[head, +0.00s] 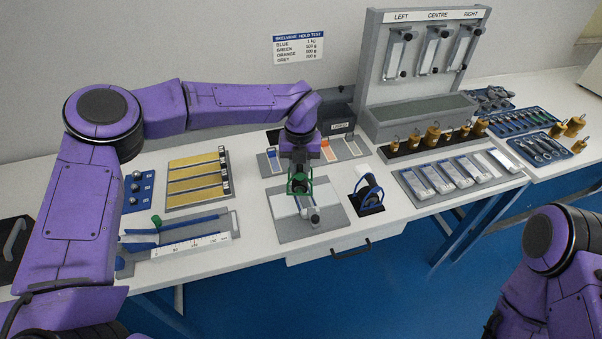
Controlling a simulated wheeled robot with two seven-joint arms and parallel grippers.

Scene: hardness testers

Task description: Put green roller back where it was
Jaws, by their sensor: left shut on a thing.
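The green roller (300,186) is in my left gripper (299,172), which is shut on it. It is above a grey board (328,229) with white plates and a small clamp-like part; I cannot tell whether it touches them. Behind my gripper is a grey rack with blue (272,160), orange (327,151) and grey (352,146) pieces. My left wrist hides the part of that rack between blue and orange. My right arm shows at the lower right, but its gripper is out of view.
A blue-framed roller (369,190) stands on a black base to the right. A ruler ramp (190,244) with a small green piece lies at left, below gold strips (192,180). A tall grey stand (420,60) rises behind. Brass weights (432,137) and a sample tray (462,176) fill the right.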

